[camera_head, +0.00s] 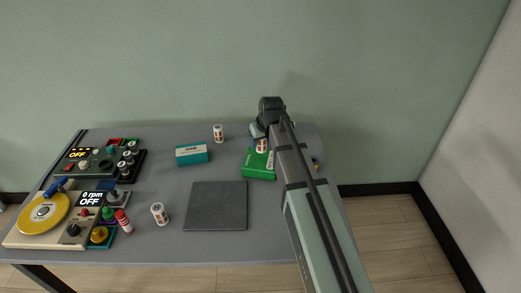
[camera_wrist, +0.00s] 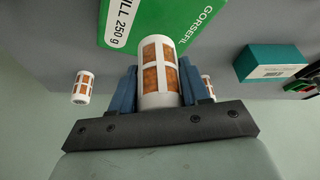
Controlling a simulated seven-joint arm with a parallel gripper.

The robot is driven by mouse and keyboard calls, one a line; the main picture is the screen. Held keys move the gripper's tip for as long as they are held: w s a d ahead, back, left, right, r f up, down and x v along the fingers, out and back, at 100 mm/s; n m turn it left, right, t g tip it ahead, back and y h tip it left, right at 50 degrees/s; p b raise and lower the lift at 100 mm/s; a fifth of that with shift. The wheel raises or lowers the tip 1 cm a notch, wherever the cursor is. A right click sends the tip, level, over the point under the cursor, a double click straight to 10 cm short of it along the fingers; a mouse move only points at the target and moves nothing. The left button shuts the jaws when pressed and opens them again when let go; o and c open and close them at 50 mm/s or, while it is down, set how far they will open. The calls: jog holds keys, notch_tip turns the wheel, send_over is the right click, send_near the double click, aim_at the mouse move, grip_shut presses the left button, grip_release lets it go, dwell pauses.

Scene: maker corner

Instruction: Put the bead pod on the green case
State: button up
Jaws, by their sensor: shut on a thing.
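The held bead pod, a white cylinder with orange-brown windows, shows in the wrist view (camera_wrist: 160,72) between the two blue fingers of my gripper (camera_wrist: 160,85). My gripper is shut on it. In the head view the pod (camera_head: 261,146) is at the far part of the green case (camera_head: 259,170), below my gripper (camera_head: 259,138). The green case lies flat, with white lettering, and also shows in the wrist view (camera_wrist: 180,22). The pod overlaps its edge there. I cannot tell whether the pod touches the case. My arm hides the case's right side.
A teal box (camera_head: 192,154) is left of the case. Similar pods stand at the back (camera_head: 218,134) and front (camera_head: 159,213). A dark square mat (camera_head: 216,206) lies bare. Control units, one with a yellow disc (camera_head: 43,213), fill the table's left side.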

aim_at(260, 149)
jog(key=shift+f, duration=1.95)
jog(key=shift+f, duration=0.15)
jog(key=o, duration=1.1)
jog(key=shift+c, duration=0.2)
jog(key=v, duration=1.2)
